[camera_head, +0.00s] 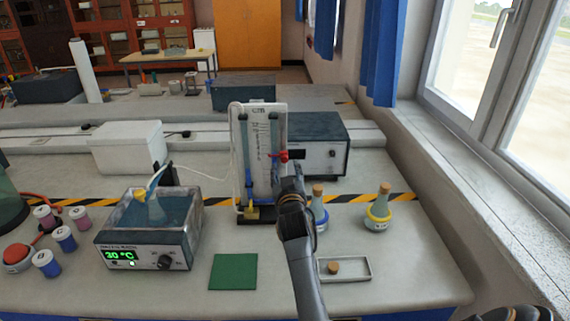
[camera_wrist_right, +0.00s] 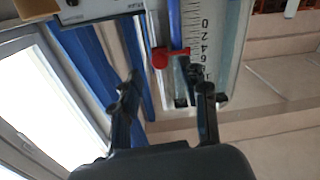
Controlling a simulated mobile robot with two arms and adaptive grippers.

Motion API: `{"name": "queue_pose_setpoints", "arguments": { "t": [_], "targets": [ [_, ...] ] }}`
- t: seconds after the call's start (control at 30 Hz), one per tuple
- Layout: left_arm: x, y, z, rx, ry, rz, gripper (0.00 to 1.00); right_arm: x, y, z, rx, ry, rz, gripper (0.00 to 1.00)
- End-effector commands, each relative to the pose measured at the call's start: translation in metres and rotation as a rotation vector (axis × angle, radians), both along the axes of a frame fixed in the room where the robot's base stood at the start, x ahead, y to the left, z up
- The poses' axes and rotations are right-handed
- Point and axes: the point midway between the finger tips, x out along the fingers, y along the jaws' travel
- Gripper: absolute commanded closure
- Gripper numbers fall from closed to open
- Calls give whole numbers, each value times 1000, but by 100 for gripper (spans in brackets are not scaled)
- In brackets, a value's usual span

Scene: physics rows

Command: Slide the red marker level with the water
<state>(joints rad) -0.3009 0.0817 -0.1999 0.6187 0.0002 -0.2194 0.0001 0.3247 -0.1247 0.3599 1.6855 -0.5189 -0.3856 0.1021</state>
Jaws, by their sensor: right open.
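The red marker (camera_head: 279,155) sits at the right side of an upright white board (camera_head: 260,120) with a scale and blue tubes (camera_head: 248,150). In the head view my right arm (camera_head: 293,220) partly hides the board's base. The exact water level is too small to read. My left gripper is out of view.
A dark instrument box (camera_head: 325,155) stands behind the board. Stoppered flasks (camera_head: 378,212) and a small tray (camera_head: 352,275) are at right. A green mat (camera_head: 233,272) lies in front.

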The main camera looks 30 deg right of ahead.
Motion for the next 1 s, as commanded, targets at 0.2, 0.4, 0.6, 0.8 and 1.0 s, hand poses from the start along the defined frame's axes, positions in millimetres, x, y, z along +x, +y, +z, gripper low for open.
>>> {"name": "queue_pose_setpoints", "arguments": {
  "t": [0.2, 0.4, 0.6, 0.8, 1.0],
  "targets": [
    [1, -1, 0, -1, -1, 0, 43, -25, 13, 0, -1, -1, -1, 55],
    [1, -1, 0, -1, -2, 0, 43, -29, 16, 0, 0, 0, -1, 55],
    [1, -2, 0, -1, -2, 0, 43, -29, 15, 0, -1, 0, -1, 55],
    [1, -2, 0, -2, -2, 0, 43, -29, 15, 0, -1, 0, 0, 55],
    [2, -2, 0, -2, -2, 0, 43, -60, 27, -39, 40, 139, 25, 55]
  ]
}}
